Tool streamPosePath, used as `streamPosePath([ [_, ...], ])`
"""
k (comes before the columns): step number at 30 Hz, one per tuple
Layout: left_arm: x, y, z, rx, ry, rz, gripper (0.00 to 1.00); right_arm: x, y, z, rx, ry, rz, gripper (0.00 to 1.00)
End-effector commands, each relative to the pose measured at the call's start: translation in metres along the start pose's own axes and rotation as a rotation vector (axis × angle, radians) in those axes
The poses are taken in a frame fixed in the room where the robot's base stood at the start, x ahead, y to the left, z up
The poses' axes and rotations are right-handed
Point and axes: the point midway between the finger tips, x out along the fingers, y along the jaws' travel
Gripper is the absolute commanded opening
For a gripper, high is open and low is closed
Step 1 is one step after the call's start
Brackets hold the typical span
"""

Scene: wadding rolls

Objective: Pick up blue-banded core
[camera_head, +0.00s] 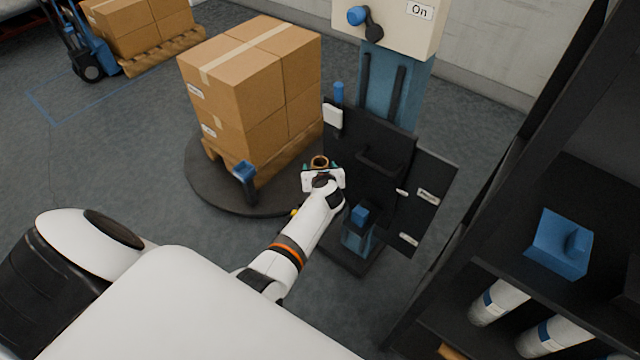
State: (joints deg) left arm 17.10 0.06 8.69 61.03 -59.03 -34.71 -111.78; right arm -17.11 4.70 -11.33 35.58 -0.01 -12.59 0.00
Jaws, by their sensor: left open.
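My left gripper (321,168) is open in front of the dark panel of the wrapping machine. A small brown ring (319,161), like the end of a cardboard core, shows at its fingertips. I cannot tell whether the fingers touch it, and no blue band can be made out on it. My right gripper is not in view.
Stacked cartons (250,85) stand on a pallet on a round dark turntable (205,175), left of my gripper. The machine column (395,85) rises behind it. A dark shelf rack (500,150) with a blue holder (560,245) stands at the right. Open floor lies left.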

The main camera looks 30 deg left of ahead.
Motion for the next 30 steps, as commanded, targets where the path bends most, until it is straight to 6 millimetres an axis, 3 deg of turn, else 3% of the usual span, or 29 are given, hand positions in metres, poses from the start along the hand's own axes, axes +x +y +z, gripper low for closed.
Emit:
streamPosePath([
  [2,0.0,0.0,0.0,0.0,0.0,0.0,0.69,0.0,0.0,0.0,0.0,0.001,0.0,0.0],
  [14,-0.001,0.0,0.0,-0.001,-0.001,0.001,0.06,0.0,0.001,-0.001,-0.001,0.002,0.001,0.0],
  [23,-0.004,0.0,-0.007,-0.002,0.001,0.001,0.06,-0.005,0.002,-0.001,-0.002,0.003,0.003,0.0],
  [30,-0.027,0.0,-0.049,-0.001,0.003,0.002,0.06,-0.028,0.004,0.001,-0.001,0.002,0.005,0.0],
])
